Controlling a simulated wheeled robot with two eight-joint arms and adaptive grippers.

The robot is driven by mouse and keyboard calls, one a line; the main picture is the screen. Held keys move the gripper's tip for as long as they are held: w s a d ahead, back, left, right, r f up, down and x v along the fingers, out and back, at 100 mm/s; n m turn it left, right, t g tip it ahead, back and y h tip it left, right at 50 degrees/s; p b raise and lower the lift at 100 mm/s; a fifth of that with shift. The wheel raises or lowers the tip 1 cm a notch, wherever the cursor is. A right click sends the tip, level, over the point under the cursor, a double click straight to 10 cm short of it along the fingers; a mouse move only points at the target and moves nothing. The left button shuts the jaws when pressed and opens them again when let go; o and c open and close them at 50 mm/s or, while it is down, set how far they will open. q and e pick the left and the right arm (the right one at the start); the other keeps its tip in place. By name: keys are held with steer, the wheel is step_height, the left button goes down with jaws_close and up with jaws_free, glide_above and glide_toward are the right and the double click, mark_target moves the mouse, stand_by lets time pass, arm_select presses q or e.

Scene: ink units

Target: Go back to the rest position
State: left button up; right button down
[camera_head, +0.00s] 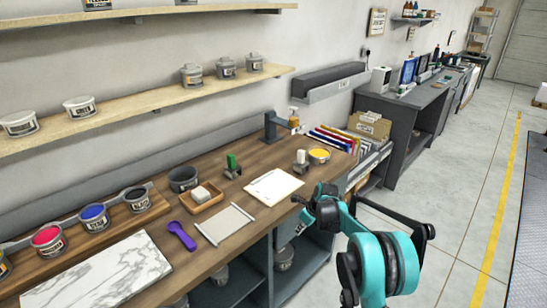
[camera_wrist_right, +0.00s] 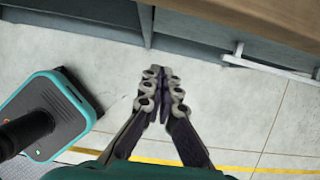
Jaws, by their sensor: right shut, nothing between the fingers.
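My right arm comes in from the lower right in the head view. My right gripper (camera_head: 304,207) is at the front edge of the wooden bench (camera_head: 217,248), to the right of the white sheet. In the right wrist view the right gripper (camera_wrist_right: 163,76) is shut and empty, with its fingers together above the pale floor. The bench edge shows at the top right of that view. My left gripper is not in the head view.
Shelves with tins (camera_head: 80,106) hang above. Free floor (camera_head: 440,215) lies to the right.

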steer(key=s+r+n+t+h, duration=0.2)
steer(key=s+r+n, duration=1.2)
steer(key=s+r, duration=0.45)
steer(key=s+f+n+t, duration=0.1)
steer(key=s+f+n, duration=0.1)
steer(key=s+n, duration=0.5)
steer(key=s+d+f+n, duration=0.1)
steer(key=s+n, duration=0.5)
steer(key=s, duration=0.7)
steer(key=shift+s+d+f+n+t+h, duration=0.25)
steer(key=shift+s+f+n+t+h, duration=0.15)
steer(key=shift+f, duration=0.15)
steer(key=shift+a, duration=0.1)
